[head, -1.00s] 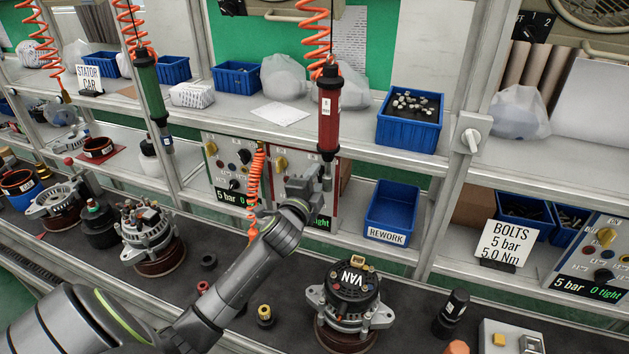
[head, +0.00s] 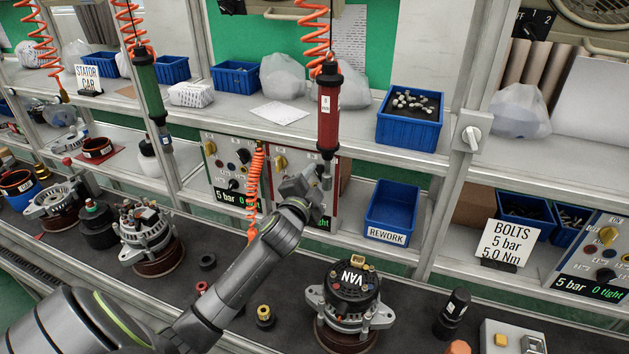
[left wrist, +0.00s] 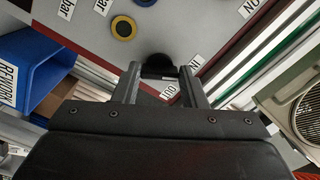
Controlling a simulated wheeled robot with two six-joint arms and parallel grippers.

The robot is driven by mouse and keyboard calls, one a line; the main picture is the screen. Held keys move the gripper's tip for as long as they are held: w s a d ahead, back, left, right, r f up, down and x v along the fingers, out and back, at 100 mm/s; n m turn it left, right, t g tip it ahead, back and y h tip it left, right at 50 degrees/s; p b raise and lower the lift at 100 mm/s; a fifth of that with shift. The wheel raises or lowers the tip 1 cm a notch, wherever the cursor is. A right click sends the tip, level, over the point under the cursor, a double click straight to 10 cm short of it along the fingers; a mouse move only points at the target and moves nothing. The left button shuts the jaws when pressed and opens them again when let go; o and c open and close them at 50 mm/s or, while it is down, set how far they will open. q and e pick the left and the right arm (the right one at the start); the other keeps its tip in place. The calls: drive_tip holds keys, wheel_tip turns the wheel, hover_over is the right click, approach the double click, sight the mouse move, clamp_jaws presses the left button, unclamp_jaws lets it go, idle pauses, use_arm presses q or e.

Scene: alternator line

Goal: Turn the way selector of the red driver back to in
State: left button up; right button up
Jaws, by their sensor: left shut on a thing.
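The red driver (head: 329,110) hangs upright on its orange coiled hose in front of the shelf. Its red-edged control panel (head: 279,162) stands below, partly hidden by my left arm. My left gripper (head: 312,181) is at this panel. In the left wrist view, my left gripper (left wrist: 160,78) has its two fingers shut on a black knob (left wrist: 158,62), the way selector. The knob's pointing direction is hard to tell. My right gripper is not in view.
A blue REWORK bin (head: 391,212) stands right of the panel. The green driver (head: 149,90) hangs at the left. An alternator marked VAN (head: 347,300) sits on the bench in front. An orange coiled hose (head: 255,195) hangs close to my left arm.

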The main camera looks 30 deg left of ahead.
use_arm(q)
drive_tip(key=o, duration=1)
drive_tip(key=shift+s, duration=0.1)
drive_tip(key=b+v, duration=0.3)
drive_tip(key=v, duration=1.4)
drive_tip(key=shift+s+b, duration=0.15)
drive_tip(key=shift+b, duration=0.15)
drive_tip(key=shift+a+f, duration=0.1)
